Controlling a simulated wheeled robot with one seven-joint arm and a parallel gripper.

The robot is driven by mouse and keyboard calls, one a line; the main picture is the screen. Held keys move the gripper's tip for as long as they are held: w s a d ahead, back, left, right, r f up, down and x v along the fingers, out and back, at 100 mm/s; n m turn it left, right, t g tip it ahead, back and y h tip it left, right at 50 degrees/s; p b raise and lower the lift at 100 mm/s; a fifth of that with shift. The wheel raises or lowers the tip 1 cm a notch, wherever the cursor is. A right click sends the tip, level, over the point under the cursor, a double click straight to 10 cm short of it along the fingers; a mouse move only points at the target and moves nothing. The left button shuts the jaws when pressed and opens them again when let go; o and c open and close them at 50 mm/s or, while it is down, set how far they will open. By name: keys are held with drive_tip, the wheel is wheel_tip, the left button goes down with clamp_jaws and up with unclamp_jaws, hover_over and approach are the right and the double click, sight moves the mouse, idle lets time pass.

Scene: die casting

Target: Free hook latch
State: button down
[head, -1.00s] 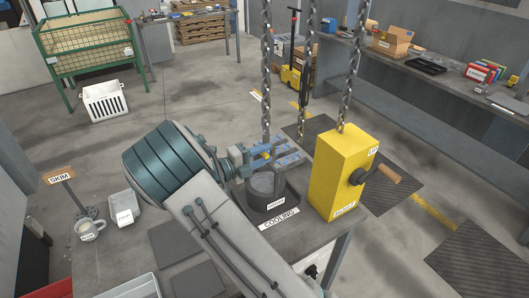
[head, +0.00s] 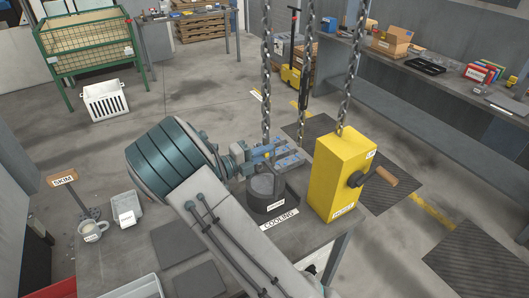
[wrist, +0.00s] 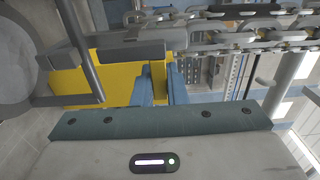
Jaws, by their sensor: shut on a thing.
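My gripper (head: 268,157) is at the lower end of a hanging chain (head: 266,85), just above the dark round cooling pot (head: 267,205). In the wrist view its two blue fingers (wrist: 162,86) stand close together with a narrow yellow piece (wrist: 158,74) between them, which looks like the hook latch. A grey metal bar (wrist: 128,50) crosses just beyond the fingertips. Chain links (wrist: 255,25) run to the right of it. The hook's full shape and the latch's angle cannot be made out.
A yellow hoist box (head: 342,175) with a crank handle stands right of the pot at the bench edge (head: 310,238). Another chain (head: 350,85) rises above it.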

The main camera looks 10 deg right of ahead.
drive_tip(key=shift+w+r+p, duration=0.1)
drive_tip(key=shift+r+p, duration=0.5)
drive_tip(key=shift+r, duration=0.4)
drive_tip(key=c, duration=1.5)
unclamp_jaws()
drive_tip(key=shift+o, duration=0.3)
drive_tip(key=shift+a, duration=0.15)
drive_tip(key=b+v, duration=0.3)
drive_tip(key=v, duration=1)
drive_tip(key=shift+a, duration=0.3)
drive_tip(key=shift+d, duration=0.1)
